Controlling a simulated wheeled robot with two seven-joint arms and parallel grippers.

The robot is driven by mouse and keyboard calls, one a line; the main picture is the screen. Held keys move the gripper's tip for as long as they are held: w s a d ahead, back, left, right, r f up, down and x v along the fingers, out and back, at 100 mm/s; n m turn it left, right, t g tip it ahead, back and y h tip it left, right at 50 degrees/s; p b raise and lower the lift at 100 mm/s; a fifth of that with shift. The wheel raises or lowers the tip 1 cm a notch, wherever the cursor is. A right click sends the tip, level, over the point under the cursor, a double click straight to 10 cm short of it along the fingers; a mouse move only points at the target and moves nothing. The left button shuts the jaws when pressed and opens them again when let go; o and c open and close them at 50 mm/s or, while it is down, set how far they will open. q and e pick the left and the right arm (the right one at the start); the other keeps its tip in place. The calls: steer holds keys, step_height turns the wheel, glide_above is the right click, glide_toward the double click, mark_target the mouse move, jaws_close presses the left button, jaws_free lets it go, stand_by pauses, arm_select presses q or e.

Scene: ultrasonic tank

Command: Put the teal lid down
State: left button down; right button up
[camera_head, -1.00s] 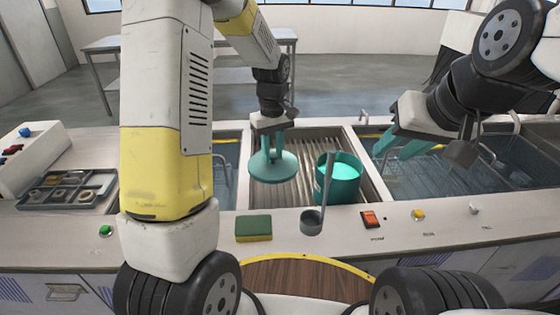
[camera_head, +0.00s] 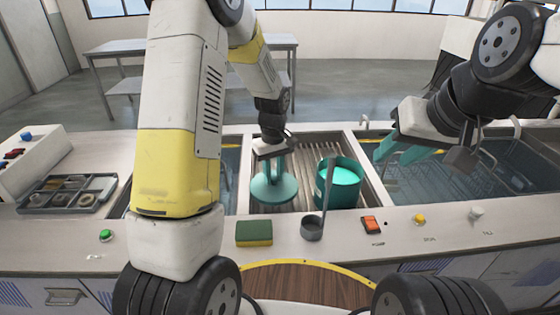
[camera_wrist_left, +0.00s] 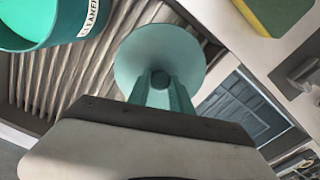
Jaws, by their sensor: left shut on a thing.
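The teal lid (camera_head: 272,194) is a round disc with a small knob, held level over the left part of the ribbed metal drain bay (camera_head: 322,151). My left gripper (camera_head: 276,168) points down and is shut on the lid's knob. In the left wrist view the lid (camera_wrist_left: 185,58) spreads beyond the fingers (camera_wrist_left: 161,92). I cannot tell whether the lid touches the ribs. A teal container (camera_head: 323,190) with bright teal contents stands open just right of the lid, apart from it. My right gripper (camera_head: 402,153) is empty and open over the right basin.
A green and yellow sponge (camera_head: 254,233) and a grey ladle-like cup (camera_head: 312,230) are on the front ledge, beside an orange switch (camera_head: 370,223). Water-filled basins lie left and right (camera_head: 440,180) of the bay. A parts tray (camera_head: 66,196) is at far left.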

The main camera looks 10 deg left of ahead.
mark_target(274, 177)
arm_select(q)
steer(key=shift+f, duration=0.3)
steer(key=c, duration=1.1)
jaws_free()
steer(key=shift+c, duration=0.2)
step_height(274, 177, up, 13)
steer(key=s+a+r+m+t, duration=0.1)
steer(key=s+r+m+t, duration=0.1)
steer(key=s+r, duration=0.2)
steer(key=s+a+r+m+t+h, duration=0.1)
steer(key=s+r+m+t, duration=0.1)
steer(key=s, duration=0.8)
steer(key=s+a+r+m+t+h, duration=0.1)
steer(key=s+r+m+t, duration=0.1)
steer(key=s+r, duration=0.4)
steer(key=shift+s+r+m, duration=0.2)
steer(key=shift+s+m, duration=0.5)
steer(key=shift+s, duration=0.35)
